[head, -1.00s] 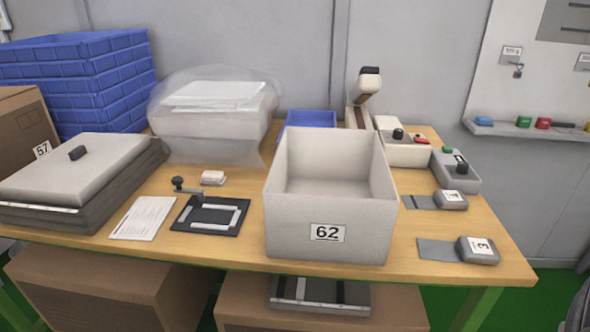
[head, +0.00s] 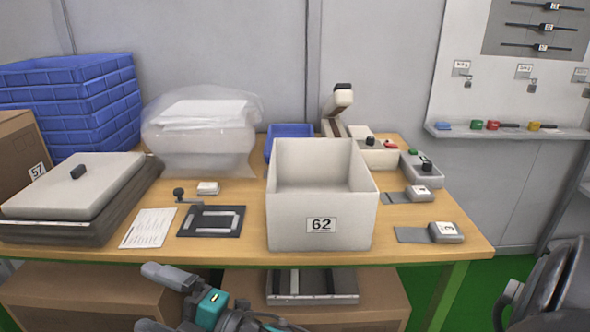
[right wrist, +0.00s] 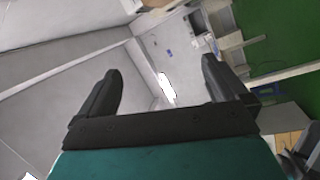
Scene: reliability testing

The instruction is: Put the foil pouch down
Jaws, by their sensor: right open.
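I see no foil pouch in either view. My right gripper (head: 147,297) is low in the head view, in front of the table's front edge, with its fingers pointing left. In the right wrist view its two dark fingers (right wrist: 163,88) stand wide apart with nothing between them. My left gripper is not in view. An empty grey bin (head: 321,226) marked 62 stands at the table's front, above and to the right of the right gripper.
The wooden table (head: 420,255) also holds a dark fixture (head: 211,221), a paper sheet (head: 149,228), a clear bag (head: 200,140), stacked blue crates (head: 75,95) and small devices at right. Cardboard boxes (head: 80,295) and a shallow tray (head: 312,286) are below. Table wood shows bare around the fixture.

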